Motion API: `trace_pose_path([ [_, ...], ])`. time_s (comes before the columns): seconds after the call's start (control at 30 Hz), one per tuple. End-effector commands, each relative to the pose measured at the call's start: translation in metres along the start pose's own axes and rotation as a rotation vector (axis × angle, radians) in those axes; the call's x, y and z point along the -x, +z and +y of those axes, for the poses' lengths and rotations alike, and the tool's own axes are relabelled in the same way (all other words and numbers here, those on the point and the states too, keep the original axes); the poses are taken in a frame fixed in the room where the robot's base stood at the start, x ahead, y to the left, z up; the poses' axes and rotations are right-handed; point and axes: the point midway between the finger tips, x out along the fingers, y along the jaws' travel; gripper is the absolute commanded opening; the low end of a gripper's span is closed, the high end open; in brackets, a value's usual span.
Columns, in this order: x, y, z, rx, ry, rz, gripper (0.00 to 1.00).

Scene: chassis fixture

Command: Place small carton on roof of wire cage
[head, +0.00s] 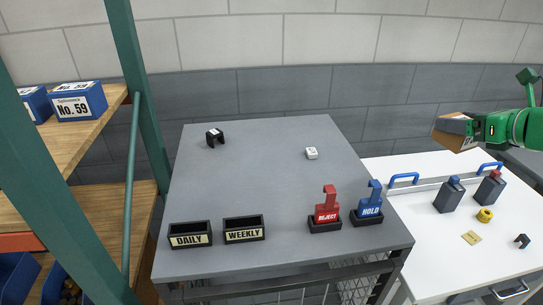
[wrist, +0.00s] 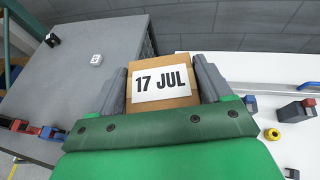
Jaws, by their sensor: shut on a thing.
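My gripper (head: 464,126) is at the right of the head view, above the white worktop and to the right of the cage. It is shut on a small brown carton (head: 452,139). The carton also shows in the wrist view (wrist: 172,104), between the two grey fingers, with a white "17 JUL" label facing the camera. The wire cage has a flat grey roof (head: 262,175); some wire mesh shows below its front edge. The carton is held in the air, apart from the roof.
On the roof stand "DAILY" (head: 190,235) and "WEEKLY" (head: 244,229) trays, a red "REJECT" piece (head: 327,212), a blue "HOLD" piece (head: 369,206), a white block (head: 311,153) and a black clip (head: 215,138). The roof's middle is clear. A green-post shelf (head: 140,90) stands left.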

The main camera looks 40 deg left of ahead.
Motion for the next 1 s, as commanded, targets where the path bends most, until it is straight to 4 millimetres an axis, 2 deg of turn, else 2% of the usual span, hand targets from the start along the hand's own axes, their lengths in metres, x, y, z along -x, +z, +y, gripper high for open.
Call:
trace_pose_path([
  [0.2,0.015,0.033,-0.002,0.004,-0.005,-0.002,0.36],
  [0.4,0.022,0.054,0.001,0.004,0.001,0.0,0.36],
  [0.77,-0.002,0.063,0.049,0.041,0.097,-0.001,0.36],
  [0.87,-0.01,0.067,0.067,0.056,0.131,-0.001,0.36],
  [1.0,-0.023,0.072,0.102,0.084,0.197,-0.001,0.36],
])
